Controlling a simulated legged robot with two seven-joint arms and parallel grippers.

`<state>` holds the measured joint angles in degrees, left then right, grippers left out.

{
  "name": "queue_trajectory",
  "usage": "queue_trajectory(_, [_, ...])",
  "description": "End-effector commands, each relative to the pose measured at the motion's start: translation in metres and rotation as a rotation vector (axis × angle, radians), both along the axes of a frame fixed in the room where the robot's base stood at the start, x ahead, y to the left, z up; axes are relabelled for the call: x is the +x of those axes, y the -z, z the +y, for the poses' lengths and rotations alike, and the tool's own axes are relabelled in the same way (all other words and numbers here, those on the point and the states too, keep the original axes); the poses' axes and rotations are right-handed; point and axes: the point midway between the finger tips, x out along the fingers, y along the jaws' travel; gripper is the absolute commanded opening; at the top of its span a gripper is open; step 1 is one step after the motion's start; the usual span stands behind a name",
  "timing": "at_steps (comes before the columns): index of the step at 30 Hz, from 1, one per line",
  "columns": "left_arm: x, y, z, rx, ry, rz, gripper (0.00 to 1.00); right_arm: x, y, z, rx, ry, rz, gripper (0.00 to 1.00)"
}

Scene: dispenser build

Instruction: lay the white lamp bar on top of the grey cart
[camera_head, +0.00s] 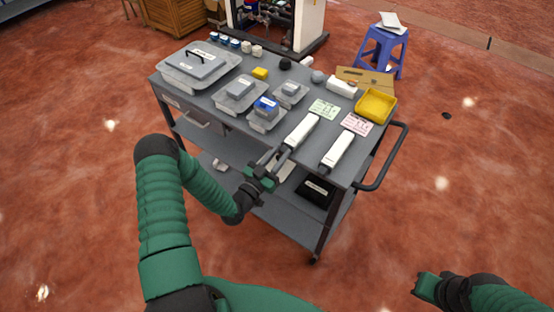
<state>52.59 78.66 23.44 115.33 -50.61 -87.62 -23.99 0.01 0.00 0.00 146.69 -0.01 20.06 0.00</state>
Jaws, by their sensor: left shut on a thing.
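The grey cart (215,118) stands ahead of me with a flat top and a lower shelf. A white lamp bar (301,131) lies over the cart top near its front edge, its dark end towards my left gripper (272,164). My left gripper is shut on this near end, at the cart's front edge. I cannot tell whether the bar rests fully on the top. A second white bar (337,151) lies to its right on the top. My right gripper (423,287) is at the lower right, away from the cart; its jaws are unclear.
The top also holds a large lidded container (200,65), several small clear boxes, a green card (324,109), a pink card (357,124) and a yellow tray (376,105). A black handle (387,165) juts out right. A blue stool (383,48) stands behind.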

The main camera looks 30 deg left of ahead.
Motion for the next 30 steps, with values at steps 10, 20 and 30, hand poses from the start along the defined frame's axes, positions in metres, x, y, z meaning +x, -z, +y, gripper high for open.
queue_trajectory(10, [0.0043, 0.0004, -0.004, 0.002, 0.002, -0.002, 0.0, 0.0001, 0.0032, 0.0001, 0.0, 0.0, 0.0, 0.0])
queue_trajectory(20, [0.0042, 0.0019, -0.0016, 0.0, 0.001, -0.001, 0.52, 0.0, 0.0033, 0.0, 0.0, 0.0, 0.0, 0.0])
queue_trajectory(30, [0.004, 0.0024, -0.0023, 0.0, 0.001, 0.001, 0.52, 0.0001, 0.0034, 0.0001, 0.0, 0.0, 0.0, 0.0])
